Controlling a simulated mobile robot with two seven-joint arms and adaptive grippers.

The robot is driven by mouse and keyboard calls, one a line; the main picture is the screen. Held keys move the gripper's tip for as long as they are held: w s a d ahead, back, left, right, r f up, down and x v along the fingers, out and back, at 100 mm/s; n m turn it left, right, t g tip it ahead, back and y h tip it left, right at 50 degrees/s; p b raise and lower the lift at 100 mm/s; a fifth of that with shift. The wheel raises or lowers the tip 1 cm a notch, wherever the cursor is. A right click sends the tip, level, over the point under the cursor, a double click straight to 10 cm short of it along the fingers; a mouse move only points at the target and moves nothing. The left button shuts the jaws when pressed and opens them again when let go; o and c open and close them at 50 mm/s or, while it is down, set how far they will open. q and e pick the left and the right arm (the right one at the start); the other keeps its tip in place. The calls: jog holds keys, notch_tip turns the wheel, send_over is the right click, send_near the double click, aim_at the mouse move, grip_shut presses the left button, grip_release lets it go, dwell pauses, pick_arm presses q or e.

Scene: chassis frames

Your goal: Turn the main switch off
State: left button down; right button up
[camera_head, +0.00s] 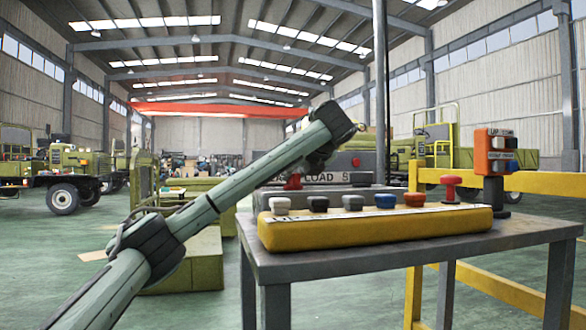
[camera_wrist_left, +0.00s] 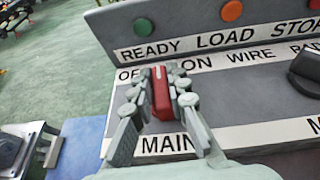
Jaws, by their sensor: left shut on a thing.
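The main switch (camera_wrist_left: 161,92) is a red lever on the grey control panel (camera_wrist_left: 245,85), above a label reading MAIN. Its top end lies between the OFF label, partly covered, and the ON label. My left gripper (camera_wrist_left: 161,76) is shut on the red lever, one finger along each side. In the head view my left arm reaches across to the panel, and my gripper (camera_head: 318,158) is mostly hidden behind the arm. My right gripper is in neither view.
A black knob (camera_wrist_left: 306,68) sits to the right on the panel. A yellow button box (camera_head: 370,228) stands in front on the metal table (camera_head: 400,257). A pendant with coloured buttons (camera_head: 495,152) stands at right by a yellow rail (camera_head: 545,182). Green vehicles are behind.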

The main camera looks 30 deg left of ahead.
pick_arm(q)
jog(key=shift+d+r+n+g+y, duration=0.15)
jog(key=shift+n+g+y, duration=0.45)
jog(key=shift+n+g, duration=0.35)
jog(key=shift+n+g+y, duration=0.3)
jog(key=shift+n+g, duration=0.15)
jog(key=shift+g, duration=0.1)
jog(key=shift+n+g+y, duration=0.3)
jog(key=shift+n+g, duration=0.6)
jog(key=shift+g, duration=0.2)
jog(key=shift+n+g, duration=0.4)
jog(key=shift+r+n+g, duration=0.1)
jog(key=shift+n+g, duration=0.3)
jog(key=shift+g, duration=0.1)
jog(key=shift+n, duration=0.3)
jog(key=shift+n+g+p, duration=0.7)
jog(key=shift+g+p, duration=0.5)
jog(key=shift+f, duration=0.25)
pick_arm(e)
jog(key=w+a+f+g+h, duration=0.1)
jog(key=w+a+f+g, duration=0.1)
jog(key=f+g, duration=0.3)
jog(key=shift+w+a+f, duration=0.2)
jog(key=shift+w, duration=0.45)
